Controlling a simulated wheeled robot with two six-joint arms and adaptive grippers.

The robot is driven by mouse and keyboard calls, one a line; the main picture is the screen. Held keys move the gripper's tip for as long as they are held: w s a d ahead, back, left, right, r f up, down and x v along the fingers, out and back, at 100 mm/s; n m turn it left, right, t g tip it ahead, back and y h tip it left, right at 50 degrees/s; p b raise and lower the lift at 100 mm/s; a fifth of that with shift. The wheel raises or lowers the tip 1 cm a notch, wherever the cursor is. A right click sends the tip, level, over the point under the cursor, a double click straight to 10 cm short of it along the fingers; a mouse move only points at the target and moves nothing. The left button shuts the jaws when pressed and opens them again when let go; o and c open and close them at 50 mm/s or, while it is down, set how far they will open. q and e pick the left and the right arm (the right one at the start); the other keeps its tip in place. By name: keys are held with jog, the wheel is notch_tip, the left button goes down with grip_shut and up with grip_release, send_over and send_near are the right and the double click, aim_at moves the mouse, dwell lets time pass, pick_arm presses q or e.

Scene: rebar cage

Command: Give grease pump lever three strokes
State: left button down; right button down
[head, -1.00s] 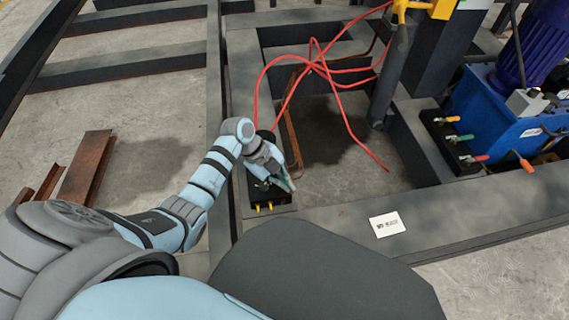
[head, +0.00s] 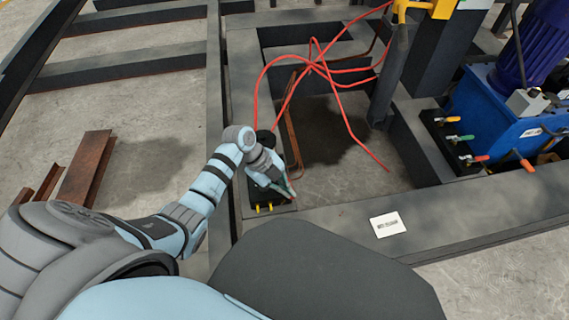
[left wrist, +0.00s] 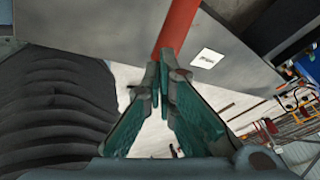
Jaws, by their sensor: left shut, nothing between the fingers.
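My left gripper (head: 289,191) is at the pump's right side, pointing down and right. In the left wrist view its green fingers (left wrist: 162,62) are closed together with nothing between them. A red bar, which looks like the pump lever (left wrist: 178,27), runs up from just beyond the fingertips. The tips overlap its end in the picture; I cannot tell whether they touch it. In the head view the lever is mostly hidden. My right gripper is not in view.
Red hoses (head: 318,66) loop over the frame opening behind the pump. A white label card (head: 387,225) lies on the front beam. A blue hydraulic unit (head: 500,118) with coloured valve handles stands at right. A dark ribbed body (left wrist: 55,100) fills the left wrist view's left side.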

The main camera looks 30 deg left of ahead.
pick_arm(q)
jog(key=shift+s+d+f, duration=0.2)
jog(key=shift+s+f, duration=0.05)
jog(key=shift+f, duration=0.4)
jog(key=shift+s+d+f+b, duration=0.15)
jog(key=shift+s+f+b, duration=0.1)
jog(key=shift+f+b, duration=0.25)
jog(key=shift+f, duration=0.1)
jog(key=shift+s+d+f, duration=0.2)
jog(key=shift+f, duration=0.45)
